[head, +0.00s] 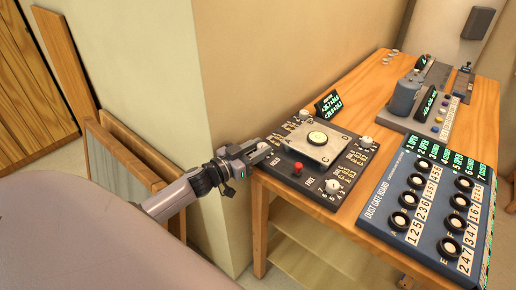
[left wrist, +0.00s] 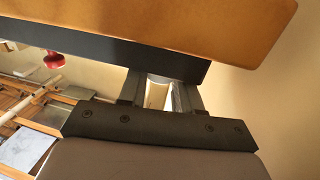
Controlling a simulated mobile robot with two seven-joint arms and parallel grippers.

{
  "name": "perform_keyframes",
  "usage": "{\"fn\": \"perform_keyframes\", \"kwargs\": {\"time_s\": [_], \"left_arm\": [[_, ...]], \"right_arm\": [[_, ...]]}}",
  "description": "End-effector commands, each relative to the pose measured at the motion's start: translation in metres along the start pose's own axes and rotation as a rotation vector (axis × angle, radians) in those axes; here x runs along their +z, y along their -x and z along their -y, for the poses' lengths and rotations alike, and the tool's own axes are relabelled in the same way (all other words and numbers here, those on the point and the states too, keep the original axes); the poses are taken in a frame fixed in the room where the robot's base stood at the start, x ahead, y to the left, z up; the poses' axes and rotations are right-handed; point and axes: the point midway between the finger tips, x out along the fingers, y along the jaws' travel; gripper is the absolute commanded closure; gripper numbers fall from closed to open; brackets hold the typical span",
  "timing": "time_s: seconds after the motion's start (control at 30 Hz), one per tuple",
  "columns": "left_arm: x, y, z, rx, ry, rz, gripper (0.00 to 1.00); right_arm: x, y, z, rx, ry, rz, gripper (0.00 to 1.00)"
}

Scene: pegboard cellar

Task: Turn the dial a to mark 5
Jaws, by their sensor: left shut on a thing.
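My left gripper (head: 262,150) is at the panel's left edge and covers that spot. In the left wrist view, my left gripper (left wrist: 160,92) is shut on a pale dial knob (left wrist: 156,94) between its two fingers. The knob's letter, its pointer and the marks around it are hidden, so I cannot read its setting. My right gripper is not in view.
A red button (head: 298,168) and a pale plate with a round knob (head: 317,138) are on the panel. A small display (head: 328,104) stands behind. The blue dust gate board (head: 375,215) lies to the right. The wall corner (head: 215,80) is close to my left arm.

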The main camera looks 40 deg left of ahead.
Motion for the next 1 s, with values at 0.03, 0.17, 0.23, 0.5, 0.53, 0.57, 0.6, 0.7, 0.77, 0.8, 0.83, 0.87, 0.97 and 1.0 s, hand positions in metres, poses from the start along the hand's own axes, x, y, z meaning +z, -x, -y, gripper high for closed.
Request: {"fn": "perform_keyframes", "kwargs": {"time_s": [0.03,0.17,0.23,0.5,0.53,0.57,0.6,0.7,0.77,0.8,0.83,0.87,0.97,1.0], "left_arm": [[-0.001,-0.001,0.001,0.004,-0.004,-0.001,0.97],[-0.001,-0.001,0.001,0.009,-0.004,-0.002,0.97],[-0.001,-0.001,0.001,0.009,-0.004,-0.002,0.97],[-0.001,-0.001,0.001,0.008,-0.004,-0.002,0.41],[-0.001,-0.001,0.001,0.008,-0.004,-0.002,0.41],[-0.001,-0.001,0.001,0.008,-0.003,-0.002,0.41],[-0.001,-0.001,0.001,0.008,-0.003,-0.001,0.41],[-0.001,0.000,0.000,0.008,-0.002,-0.001,0.41],[-0.001,0.000,0.000,0.008,-0.002,-0.001,0.41],[0.000,0.000,0.000,0.008,-0.002,0.000,0.41],[0.000,0.001,0.000,0.008,-0.002,0.000,0.41],[0.000,0.002,0.000,0.008,-0.002,0.000,0.41],[0.001,0.010,0.001,0.008,-0.002,0.001,0.41],[0.001,0.014,0.001,0.008,-0.002,0.001,0.41]], "right_arm": [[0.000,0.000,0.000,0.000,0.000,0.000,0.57],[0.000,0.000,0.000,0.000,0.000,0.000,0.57],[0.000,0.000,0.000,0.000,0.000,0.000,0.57],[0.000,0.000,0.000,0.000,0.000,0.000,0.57],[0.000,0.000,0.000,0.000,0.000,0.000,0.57],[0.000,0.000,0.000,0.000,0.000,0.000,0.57],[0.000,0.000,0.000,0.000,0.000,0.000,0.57],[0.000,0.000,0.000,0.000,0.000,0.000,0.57],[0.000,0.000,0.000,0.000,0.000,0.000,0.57],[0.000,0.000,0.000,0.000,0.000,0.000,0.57],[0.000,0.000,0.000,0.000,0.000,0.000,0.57],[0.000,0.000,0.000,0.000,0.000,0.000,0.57],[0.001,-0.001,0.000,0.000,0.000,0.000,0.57],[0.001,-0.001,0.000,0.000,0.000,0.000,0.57]]}}
